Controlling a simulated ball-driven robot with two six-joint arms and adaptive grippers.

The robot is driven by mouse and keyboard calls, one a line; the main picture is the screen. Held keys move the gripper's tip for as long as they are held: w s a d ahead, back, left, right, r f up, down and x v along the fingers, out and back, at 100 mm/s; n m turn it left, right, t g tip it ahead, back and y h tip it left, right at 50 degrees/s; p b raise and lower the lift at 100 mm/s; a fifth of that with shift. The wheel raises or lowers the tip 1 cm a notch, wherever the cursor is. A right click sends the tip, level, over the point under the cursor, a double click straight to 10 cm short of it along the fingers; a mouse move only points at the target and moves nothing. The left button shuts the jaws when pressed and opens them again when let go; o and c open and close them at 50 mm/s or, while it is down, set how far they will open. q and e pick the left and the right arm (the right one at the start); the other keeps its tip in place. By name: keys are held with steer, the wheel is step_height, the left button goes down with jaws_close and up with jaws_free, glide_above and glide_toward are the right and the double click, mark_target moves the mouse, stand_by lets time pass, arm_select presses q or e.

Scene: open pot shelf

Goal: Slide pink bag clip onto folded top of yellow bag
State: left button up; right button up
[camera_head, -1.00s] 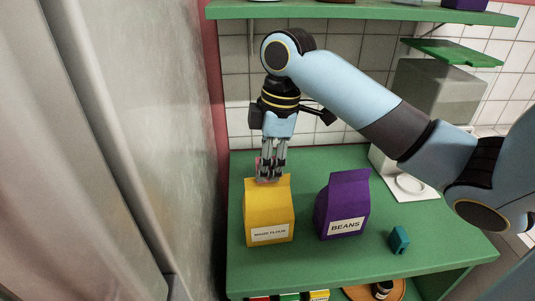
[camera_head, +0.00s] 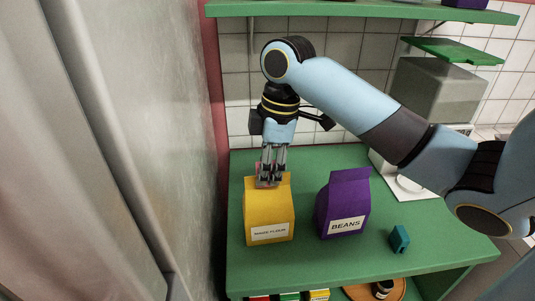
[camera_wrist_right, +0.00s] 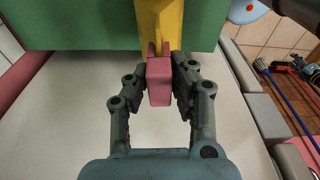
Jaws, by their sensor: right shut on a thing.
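The yellow bag (camera_head: 268,215), with a white label, stands upright on the green counter, and its folded top is partly hidden by my right gripper. My right gripper (camera_head: 269,183) points down at that top and is shut on the pink bag clip (camera_wrist_right: 159,82). In the right wrist view the clip sits between the fingertips of the right gripper (camera_wrist_right: 159,85), its two prongs at either side of the yellow bag's top edge (camera_wrist_right: 161,20). How deep the edge sits in the clip I cannot tell. My left gripper is not in view.
A purple bag labelled BEANS (camera_head: 343,205) stands just right of the yellow bag. A small teal object (camera_head: 399,240) lies further right on the green counter (camera_head: 310,265). A green shelf (camera_head: 350,9) runs above, and a grey panel (camera_head: 130,120) rises at left.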

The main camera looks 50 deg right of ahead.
steer(key=o, duration=0.9)
steer(key=shift+o, duration=0.2)
step_height(320, 180, up, 12)
steer(key=s+d, duration=0.1)
steer(key=shift+d, duration=0.2)
steer(key=shift+s+f, duration=0.1)
steer(key=shift+f, duration=0.05)
